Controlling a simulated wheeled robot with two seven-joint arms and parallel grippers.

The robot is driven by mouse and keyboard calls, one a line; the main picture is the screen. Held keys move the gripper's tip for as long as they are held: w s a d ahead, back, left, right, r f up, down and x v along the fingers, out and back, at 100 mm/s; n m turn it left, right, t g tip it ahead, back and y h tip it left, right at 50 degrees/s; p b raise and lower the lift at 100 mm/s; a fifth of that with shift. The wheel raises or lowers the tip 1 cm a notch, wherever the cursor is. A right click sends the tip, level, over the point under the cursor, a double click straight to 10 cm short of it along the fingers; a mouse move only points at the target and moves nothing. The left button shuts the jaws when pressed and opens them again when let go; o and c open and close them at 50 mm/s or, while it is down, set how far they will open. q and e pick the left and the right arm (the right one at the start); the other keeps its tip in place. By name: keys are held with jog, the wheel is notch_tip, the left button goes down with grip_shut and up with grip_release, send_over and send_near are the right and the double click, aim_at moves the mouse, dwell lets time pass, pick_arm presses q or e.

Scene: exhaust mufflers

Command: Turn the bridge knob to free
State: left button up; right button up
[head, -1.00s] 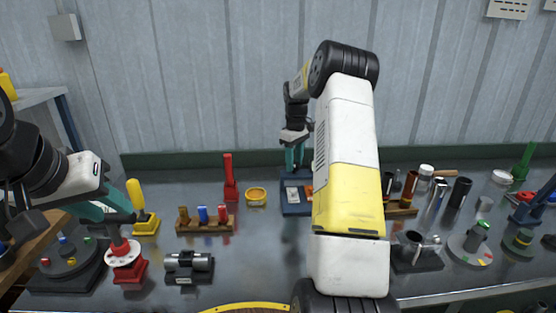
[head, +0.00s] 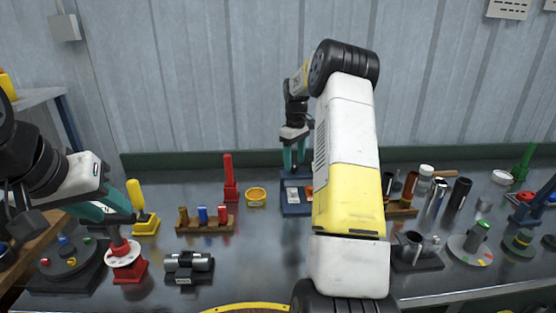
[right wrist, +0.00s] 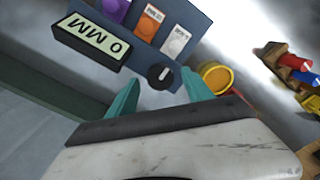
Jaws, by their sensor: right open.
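A black round knob (right wrist: 160,76) with a white mark sits on a dark blue panel (right wrist: 195,20) in the right wrist view. My right gripper (right wrist: 160,80) is open, with one teal finger on each side of the knob; I cannot tell whether they touch it. In the head view, my right gripper (head: 295,157) is over the blue unit (head: 296,209) at the back of the bench. My left gripper (head: 117,212) is at the far left, just above a red-based stand with a white disc (head: 124,253); its jaw opening cannot be made out.
A yellow ring-shaped dish (head: 256,197) and a red upright post (head: 229,180) stand left of the unit. My right forearm hides the bench to its right.

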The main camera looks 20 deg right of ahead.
aim_at(294, 165)
notch_tip(294, 165, up, 7)
jog(key=shift+f, duration=0.1)
dwell(0.5)
jog(key=shift+s+a+r, duration=0.15)
jog(key=shift+r, duration=0.2)
jog(key=s+a+r+m+t, duration=0.1)
jog(key=s+a+r+t, duration=0.1)
jog(key=s+a+r, duration=0.5)
jog(key=s+a+r+m+t, duration=0.1)
jog(key=s+a+r, duration=0.45)
jog(key=s, duration=0.35)
jog(key=s+a+f+m+t+y, duration=0.1)
jog(key=s+a, duration=0.2)
jog(key=s, duration=0.6)
jog(key=s+a+f+m+t+y, duration=0.1)
jog(key=s+a+f+m+t, duration=0.1)
jog(key=s, duration=0.8)
jog(key=shift+a+f+m, duration=0.15)
jog(key=shift+a+m, duration=0.15)
jog(key=shift+a, duration=0.2)
